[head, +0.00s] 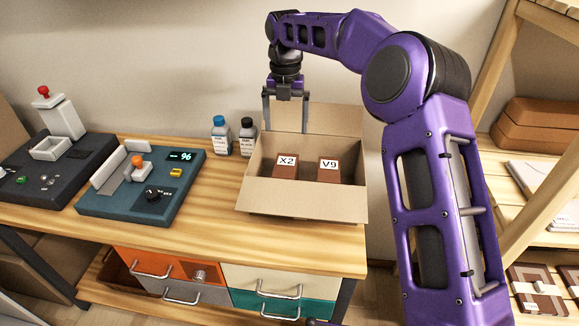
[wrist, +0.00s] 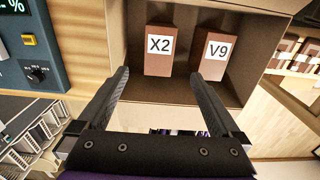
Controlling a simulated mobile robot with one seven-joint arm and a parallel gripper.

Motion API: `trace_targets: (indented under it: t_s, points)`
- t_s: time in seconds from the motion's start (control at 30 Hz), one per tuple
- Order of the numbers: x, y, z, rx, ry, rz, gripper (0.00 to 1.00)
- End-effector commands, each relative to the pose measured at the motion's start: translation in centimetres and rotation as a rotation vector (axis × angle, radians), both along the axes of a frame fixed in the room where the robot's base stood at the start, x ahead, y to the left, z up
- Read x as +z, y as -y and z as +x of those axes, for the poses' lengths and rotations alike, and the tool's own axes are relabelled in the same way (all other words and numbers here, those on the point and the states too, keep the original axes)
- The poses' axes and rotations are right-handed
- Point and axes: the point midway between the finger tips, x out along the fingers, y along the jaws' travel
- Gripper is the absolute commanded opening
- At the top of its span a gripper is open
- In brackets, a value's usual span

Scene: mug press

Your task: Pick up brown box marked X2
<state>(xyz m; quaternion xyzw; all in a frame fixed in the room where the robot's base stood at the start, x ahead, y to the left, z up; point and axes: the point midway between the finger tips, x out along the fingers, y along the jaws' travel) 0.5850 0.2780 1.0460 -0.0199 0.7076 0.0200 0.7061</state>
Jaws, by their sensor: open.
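The brown box marked X2 (head: 286,174) stands inside an open cardboard carton (head: 300,206), on its left side. In the wrist view the X2 box (wrist: 158,63) is at the upper middle, just beyond and between my fingertips. A second brown box marked V9 (head: 327,172) stands to its right in the same carton; it also shows in the wrist view (wrist: 209,60). My gripper (head: 285,128) is open and empty, pointing down above the back of the carton. It appears apart from both boxes.
The carton's back flap (head: 322,119) stands up behind the boxes. Two bottles, one blue-capped (head: 220,137) and one black-capped (head: 247,138), stand left of the carton. A teal device (head: 140,185) and a dark device (head: 50,165) occupy the left of the wooden table (head: 210,225).

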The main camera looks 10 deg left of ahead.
Motion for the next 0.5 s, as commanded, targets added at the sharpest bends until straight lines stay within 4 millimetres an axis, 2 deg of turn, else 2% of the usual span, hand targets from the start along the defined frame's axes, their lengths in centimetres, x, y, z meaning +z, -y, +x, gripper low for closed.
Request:
trace_targets:
  t_s: [0.17,0.5]
  points:
    - [-1.4,0.0,-0.1,0.0,-0.001,-0.001,1.0]
    - [-8.7,0.0,-0.2,0.001,-0.004,-0.002,1.0]
